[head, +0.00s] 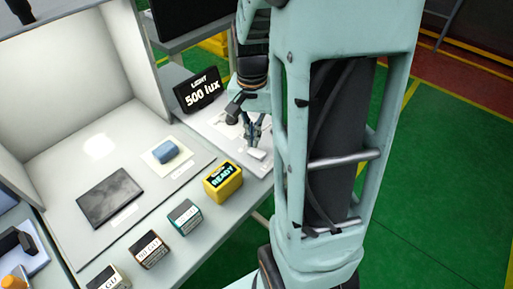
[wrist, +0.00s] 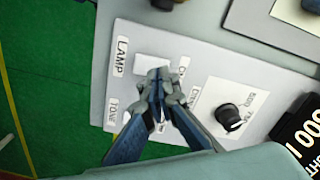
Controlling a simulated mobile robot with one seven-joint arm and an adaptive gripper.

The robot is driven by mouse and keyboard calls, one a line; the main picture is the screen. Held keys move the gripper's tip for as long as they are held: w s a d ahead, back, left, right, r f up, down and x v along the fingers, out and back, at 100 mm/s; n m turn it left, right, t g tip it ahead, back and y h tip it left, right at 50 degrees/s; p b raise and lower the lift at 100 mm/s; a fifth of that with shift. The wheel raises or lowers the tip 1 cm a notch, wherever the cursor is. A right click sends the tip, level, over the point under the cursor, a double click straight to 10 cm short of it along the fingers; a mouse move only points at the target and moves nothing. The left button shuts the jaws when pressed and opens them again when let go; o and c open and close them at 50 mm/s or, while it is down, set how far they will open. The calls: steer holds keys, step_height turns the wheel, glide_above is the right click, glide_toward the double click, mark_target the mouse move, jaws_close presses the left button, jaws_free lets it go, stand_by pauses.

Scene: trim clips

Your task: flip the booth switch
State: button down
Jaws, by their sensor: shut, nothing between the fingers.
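A white piece near my gripper in the head view (head: 257,154) looks like the same switch. My gripper (head: 251,135) is shut and empty, pointing down over the panel. In the wrist view its fingertips (wrist: 157,76) overlap the switch's lower edge; I cannot tell whether they touch it. They hide part of the panel and its labels. Which way the rocker is tipped is unclear.
A black knob (wrist: 229,117) sits on the same panel. A black display (head: 198,92) reads "LIGHT 500 lux" behind it. A yellow READY box (head: 222,182) stands left of the panel. The grey booth holds a blue block (head: 166,152) and a dark plate (head: 110,197).

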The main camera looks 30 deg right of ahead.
mark_target(253, 150)
steer(key=shift+r+p, duration=1.7)
steer(key=shift+r, duration=0.7)
